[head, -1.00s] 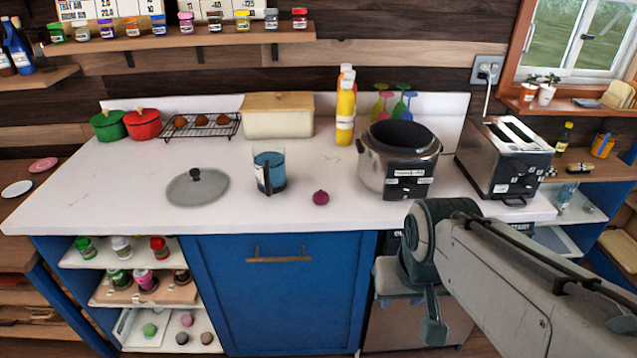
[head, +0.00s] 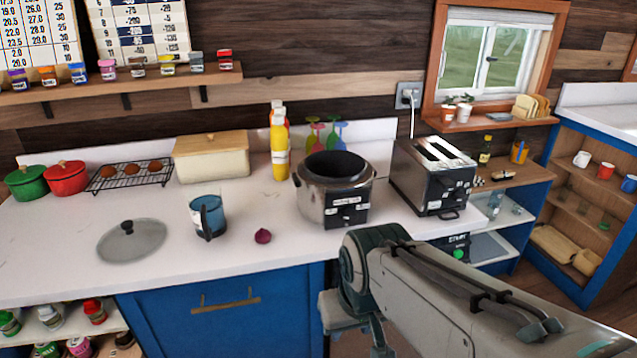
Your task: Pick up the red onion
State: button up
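The red onion (head: 263,236) is small, round and dark purple-red. It sits alone on the white countertop (head: 215,262) near the front edge, between the blue pitcher and the silver cooker. My gripper (head: 382,350) is at the bottom of the head view, below counter height and to the right of the onion. It is apart from the onion. Its fingertips are cut off by the frame's lower edge, so whether it is open or shut does not show.
A blue pitcher (head: 209,217) stands left of the onion, and a grey lid (head: 131,241) lies further left. A silver cooker (head: 333,188) and a toaster (head: 433,178) stand to the right. A yellow bottle (head: 279,150) is behind. The counter just around the onion is clear.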

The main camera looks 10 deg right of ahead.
aim_at(263, 236)
jog(key=z, duration=0.3)
jog(key=k, duration=0.4)
jog(key=z, duration=0.85)
jog(key=i, duration=0.25)
jog(key=u, duration=0.95)
jog(key=i, duration=0.9)
jog(key=u, duration=1.1)
jog(key=i, duration=0.2)
jog(key=u, duration=0.25)
